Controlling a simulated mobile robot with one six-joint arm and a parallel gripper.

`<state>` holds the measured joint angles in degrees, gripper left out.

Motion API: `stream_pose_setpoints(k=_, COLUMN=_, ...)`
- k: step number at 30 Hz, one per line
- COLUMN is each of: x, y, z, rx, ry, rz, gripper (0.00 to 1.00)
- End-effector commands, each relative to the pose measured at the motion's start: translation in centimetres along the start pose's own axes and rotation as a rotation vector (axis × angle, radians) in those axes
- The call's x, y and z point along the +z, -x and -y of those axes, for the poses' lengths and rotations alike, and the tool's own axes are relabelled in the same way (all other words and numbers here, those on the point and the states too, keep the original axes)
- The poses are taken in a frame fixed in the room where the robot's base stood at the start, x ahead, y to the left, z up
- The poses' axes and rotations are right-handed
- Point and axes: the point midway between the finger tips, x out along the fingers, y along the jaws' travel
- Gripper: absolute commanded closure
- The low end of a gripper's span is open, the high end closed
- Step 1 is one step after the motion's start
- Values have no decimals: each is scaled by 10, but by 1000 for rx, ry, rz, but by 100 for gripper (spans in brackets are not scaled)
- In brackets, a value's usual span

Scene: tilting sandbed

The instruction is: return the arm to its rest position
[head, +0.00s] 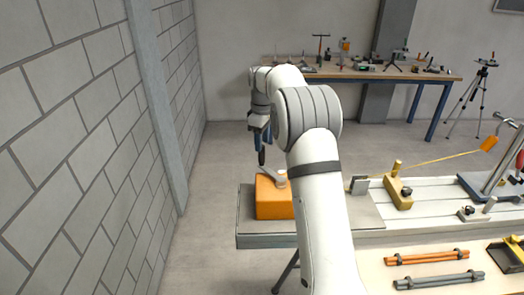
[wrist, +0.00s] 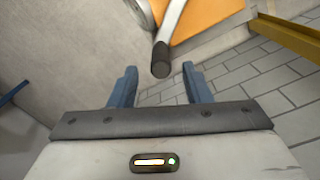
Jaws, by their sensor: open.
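My arm reaches forward in the head view, and my gripper (head: 262,148) hangs with its fingers down above an orange block (head: 270,198). A grey lever-like bar (head: 270,172) lies on top of the block. In the wrist view my gripper (wrist: 160,85) has its two blue fingers apart with nothing held between them. The round dark end of the bar (wrist: 160,62) shows just beyond the fingertips, apart from them. The orange block (wrist: 205,18) is behind it. My arm hides part of the block and the bench.
A block wall (head: 80,130) with a post stands close on the left. The grey bench end (head: 265,240) holds the block. To the right are a yellow fitting (head: 398,190), an orange rod (head: 425,257) and a grey rod (head: 437,281). A workbench (head: 350,74) stands behind, across open floor.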

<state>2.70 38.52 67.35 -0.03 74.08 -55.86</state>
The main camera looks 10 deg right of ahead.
Motion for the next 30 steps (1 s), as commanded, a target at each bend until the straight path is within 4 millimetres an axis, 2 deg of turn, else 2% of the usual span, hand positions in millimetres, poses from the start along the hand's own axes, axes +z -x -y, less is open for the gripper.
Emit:
stream_pose_setpoints(k=3, x=0, y=5, z=0, rx=0, ry=0, rz=0, gripper=56)
stream_pose_setpoints(k=14, x=0, y=6, z=0, rx=0, ry=0, rz=0, gripper=56)
stream_pose_setpoints(k=16, x=4, y=16, z=8, rx=7, ry=-22, rz=-5, gripper=56)
stream_pose_setpoints(k=20, x=20, y=43, z=35, rx=31, ry=-104, rz=-23, gripper=56)
stream_pose_setpoints(k=24, x=44, y=70, z=76, rx=58, ry=-219, rz=-50, gripper=56)
stream_pose_setpoints(k=30, x=82, y=94, z=140, rx=92, ry=-385, rz=-95, gripper=56)
